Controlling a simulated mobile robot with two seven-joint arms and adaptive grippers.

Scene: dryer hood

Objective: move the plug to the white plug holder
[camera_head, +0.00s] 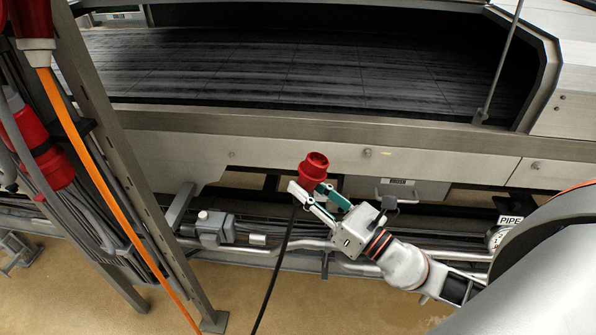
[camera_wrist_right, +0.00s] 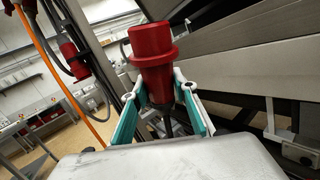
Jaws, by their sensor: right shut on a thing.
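The red plug (camera_head: 314,168) is held up in front of the dryer's lower side panel in the head view, with a black cable hanging from it. My right gripper (camera_head: 314,195) is shut on the plug's lower body. In the right wrist view the plug (camera_wrist_right: 152,62) stands upright between the two green-and-white fingers (camera_wrist_right: 158,100). A red connector with an orange cable (camera_head: 33,28) and another red connector (camera_head: 45,150) hang at the left by the metal frame. I cannot make out a white plug holder for certain. My left gripper is not in view.
A slanted metal post (camera_head: 125,160) with bundled cables stands at the left. The dark conveyor bed (camera_head: 290,68) lies behind the steel edge. Horizontal pipes (camera_head: 275,250) run below the gripper. Between the plug and the post the space looks open.

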